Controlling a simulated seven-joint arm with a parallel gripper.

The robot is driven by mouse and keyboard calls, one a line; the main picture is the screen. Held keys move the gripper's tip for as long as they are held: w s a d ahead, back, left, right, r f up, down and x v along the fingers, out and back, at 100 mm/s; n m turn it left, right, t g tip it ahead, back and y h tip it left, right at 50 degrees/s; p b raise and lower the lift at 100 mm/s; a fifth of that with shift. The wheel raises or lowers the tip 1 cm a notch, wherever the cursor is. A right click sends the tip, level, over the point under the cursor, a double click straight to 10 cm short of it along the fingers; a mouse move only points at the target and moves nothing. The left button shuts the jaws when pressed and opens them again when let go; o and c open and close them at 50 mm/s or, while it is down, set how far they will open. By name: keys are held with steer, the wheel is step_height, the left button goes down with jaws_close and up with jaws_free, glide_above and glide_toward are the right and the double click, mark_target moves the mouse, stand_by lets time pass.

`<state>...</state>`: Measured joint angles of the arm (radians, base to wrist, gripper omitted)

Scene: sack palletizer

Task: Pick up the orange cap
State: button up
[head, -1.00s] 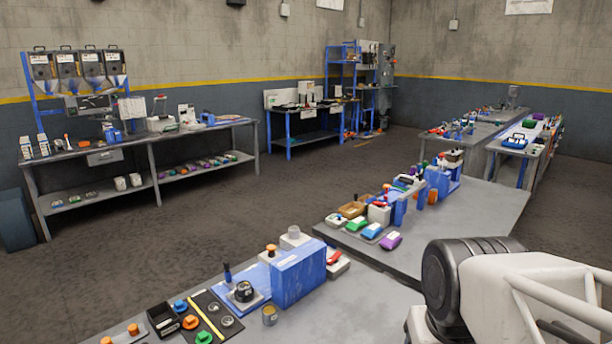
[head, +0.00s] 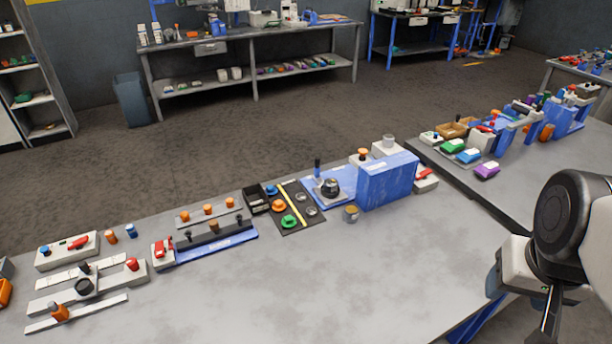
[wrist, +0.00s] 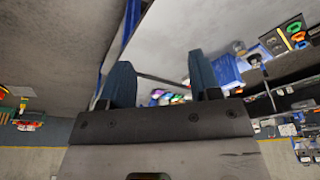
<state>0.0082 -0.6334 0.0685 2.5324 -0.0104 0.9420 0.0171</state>
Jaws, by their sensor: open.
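A round orange cap (head: 278,205) lies on a dark mat (head: 300,228) on the near grey workbench, between a blue cap (head: 271,190) and a green cap (head: 289,221). A yellow strip runs along the mat beside the caps. In the wrist view the orange cap (wrist: 295,27) shows small at the upper right. My gripper (wrist: 162,78) has its two blue fingers spread apart with nothing between them. It is well away from the cap; in the head view my arm is at the right edge, and its fingertips are not clearly visible.
A black bin (head: 256,200) stands left of the mat. A blue block (head: 388,181) and a small tin (head: 351,213) stand to its right. A blue fixture (head: 217,246) and several orange knobs lie left. The bench front (head: 330,290) is clear.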

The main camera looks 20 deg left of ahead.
steer(key=shift+o, duration=0.2)
stand_by(0.3)
steer(key=o, duration=0.4)
steer(key=shift+c, duration=0.2)
